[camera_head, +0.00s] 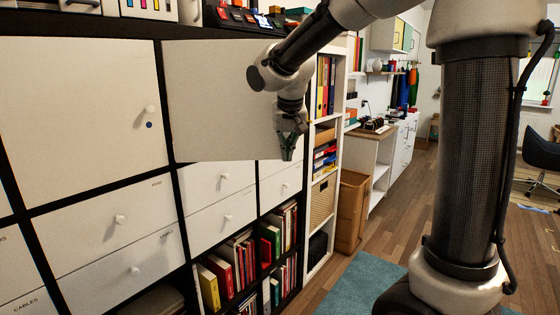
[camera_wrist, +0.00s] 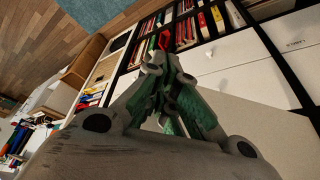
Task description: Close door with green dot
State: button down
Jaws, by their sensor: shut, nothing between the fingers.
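A plain pale door panel (camera_head: 215,100) stands in the upper middle of the shelf in the head view. Its lower edge is out of line with the shelf rows, so it looks swung outward. No knob or green dot shows on it; my arm covers part of its right side. My gripper (camera_head: 288,150) is at the panel's right end, pointing down, with its green-padded fingers shut and empty. I cannot tell whether it touches the panel. In the wrist view the fingertips (camera_wrist: 163,62) are together, and a broad pale surface, probably the door (camera_wrist: 262,110), lies to their right.
A flush door with a blue dot (camera_head: 85,115) is on the left. White drawers (camera_head: 125,220) and book compartments (camera_head: 240,270) lie below. A narrow shelf with binders (camera_head: 324,85) stands right of my gripper.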

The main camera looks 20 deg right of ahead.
jog(key=w+n+y, duration=0.3)
jog(key=w+n, duration=0.5)
jog(key=w, duration=1.4)
jog(key=shift+a+g, duration=0.3)
jog(key=shift+s, duration=0.15)
